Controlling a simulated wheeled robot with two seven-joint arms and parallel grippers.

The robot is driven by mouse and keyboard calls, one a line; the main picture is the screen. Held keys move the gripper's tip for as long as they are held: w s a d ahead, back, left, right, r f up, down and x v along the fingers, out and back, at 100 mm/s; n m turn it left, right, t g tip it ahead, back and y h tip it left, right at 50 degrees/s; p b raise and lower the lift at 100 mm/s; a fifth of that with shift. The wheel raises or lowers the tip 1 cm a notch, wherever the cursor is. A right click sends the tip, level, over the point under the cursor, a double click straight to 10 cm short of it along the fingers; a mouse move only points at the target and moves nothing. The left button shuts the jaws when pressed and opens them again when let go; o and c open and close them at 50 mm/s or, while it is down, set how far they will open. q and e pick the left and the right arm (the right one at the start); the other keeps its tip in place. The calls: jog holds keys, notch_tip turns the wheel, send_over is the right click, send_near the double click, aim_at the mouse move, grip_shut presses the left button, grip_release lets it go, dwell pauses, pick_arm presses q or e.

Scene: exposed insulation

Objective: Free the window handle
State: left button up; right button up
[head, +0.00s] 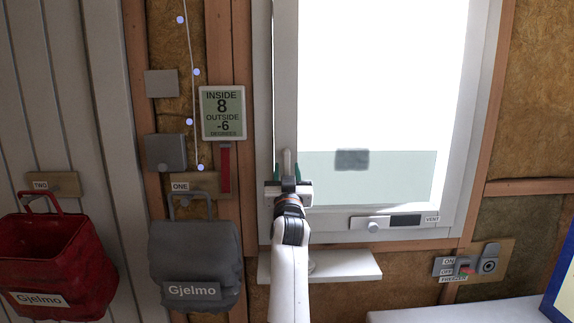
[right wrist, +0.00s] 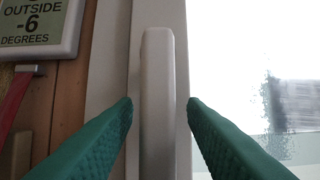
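The window handle (head: 287,160) is a pale grey upright lever on the left side of the white window frame (head: 262,120). It also shows in the middle of the right wrist view (right wrist: 157,75). My right gripper (head: 291,172) is in front of the handle with its green fingers on either side of it. In the right wrist view the fingers (right wrist: 160,103) are open, with a gap visible on each side of the handle. The handle's lower part is hidden behind the gripper in the head view. My left gripper is not in view.
A grey bag (head: 195,265) and a red bag (head: 60,260) hang at left. A display (head: 222,113) hangs left of the window. A dark patch (head: 352,159) shows on the pane. A vent bar (head: 385,222) and a white sill (head: 345,265) are below; a switch panel (head: 470,265) is right.

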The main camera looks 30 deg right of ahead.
jog(key=shift+w+r, duration=0.1)
jog(key=shift+w, duration=0.05)
jog(key=shift+s+a+r, duration=0.2)
jog(key=shift+s, duration=0.1)
jog(key=shift+s+a+r, duration=0.1)
jog(key=shift+s, duration=0.05)
jog(key=shift+c, duration=2.3)
grip_shut()
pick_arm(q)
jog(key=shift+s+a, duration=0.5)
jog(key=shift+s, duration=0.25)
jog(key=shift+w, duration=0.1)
